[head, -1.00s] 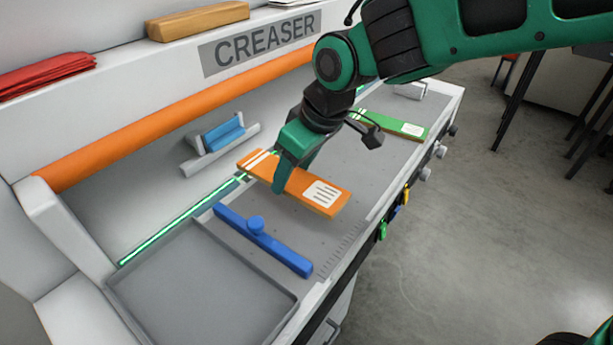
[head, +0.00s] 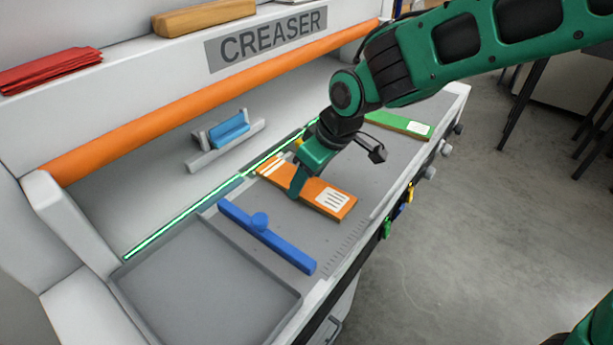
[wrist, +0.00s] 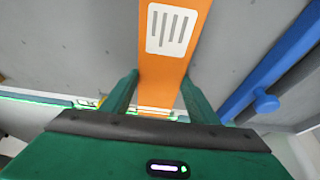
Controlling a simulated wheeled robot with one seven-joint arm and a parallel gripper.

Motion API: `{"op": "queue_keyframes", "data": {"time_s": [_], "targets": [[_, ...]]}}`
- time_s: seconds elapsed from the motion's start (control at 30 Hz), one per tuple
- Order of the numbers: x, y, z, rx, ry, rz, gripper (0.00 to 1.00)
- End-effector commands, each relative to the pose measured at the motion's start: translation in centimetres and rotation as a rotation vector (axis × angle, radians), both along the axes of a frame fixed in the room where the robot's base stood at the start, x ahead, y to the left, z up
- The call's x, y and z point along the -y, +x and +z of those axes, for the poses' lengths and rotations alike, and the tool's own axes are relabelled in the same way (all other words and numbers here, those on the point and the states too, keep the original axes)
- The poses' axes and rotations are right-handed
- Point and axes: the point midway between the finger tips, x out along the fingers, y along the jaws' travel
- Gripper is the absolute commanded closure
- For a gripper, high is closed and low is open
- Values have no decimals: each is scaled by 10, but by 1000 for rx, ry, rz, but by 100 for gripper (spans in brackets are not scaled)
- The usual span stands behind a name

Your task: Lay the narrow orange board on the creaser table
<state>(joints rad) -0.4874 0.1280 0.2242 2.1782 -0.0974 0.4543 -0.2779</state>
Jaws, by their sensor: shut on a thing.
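The narrow orange board (head: 318,196) has white stripes at one end and a white label at the other. It lies flat at, or just above, the grey creaser table (head: 345,246); I cannot tell whether it touches. My gripper (head: 298,186) is shut across the board's middle, one finger on each long side. In the wrist view the orange board (wrist: 172,70) runs between the fingers, label end pointing away. The far finger is mostly hidden in the head view.
A blue bar with a knob (head: 266,237) lies just left of the board, beside a grey tray (head: 205,290). A green board (head: 400,124) lies farther back. A blue piece sits in a holder (head: 228,135). A green light line (head: 180,222) runs along the back.

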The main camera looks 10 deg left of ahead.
Motion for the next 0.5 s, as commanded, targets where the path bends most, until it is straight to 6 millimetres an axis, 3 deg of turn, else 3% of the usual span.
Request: {"op": "queue_keyframes", "data": {"time_s": [0.07,0.1,0.17,0.5], "targets": [[0,0,-2,-1,-1,0,69],[0,0,-2,0,0,0,39],[0,0,-2,0,0,0,27],[0,0,1,1,0,0,27]]}}
